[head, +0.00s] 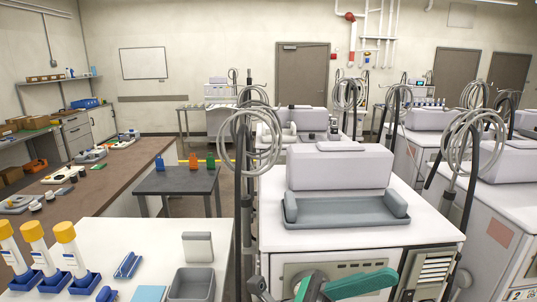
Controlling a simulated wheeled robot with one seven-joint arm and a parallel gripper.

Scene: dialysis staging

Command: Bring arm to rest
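I cannot make out my gripper in the head view, the only view given. A teal bar (362,284) and a darker green piece (311,287) show at the bottom edge, in front of the nearest white machine (335,238). I cannot tell whether they are part of my arm. No gripper fingertips show, so whether the gripper is open or holds something is hidden.
The nearest machine bears a grey tray (345,212). Poles with coiled tubing (252,140) stand beside the machines. A white table (135,240) at lower left holds yellow-capped tubes (65,232) and a grey bin (191,284). A dark table (178,184) stands behind it.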

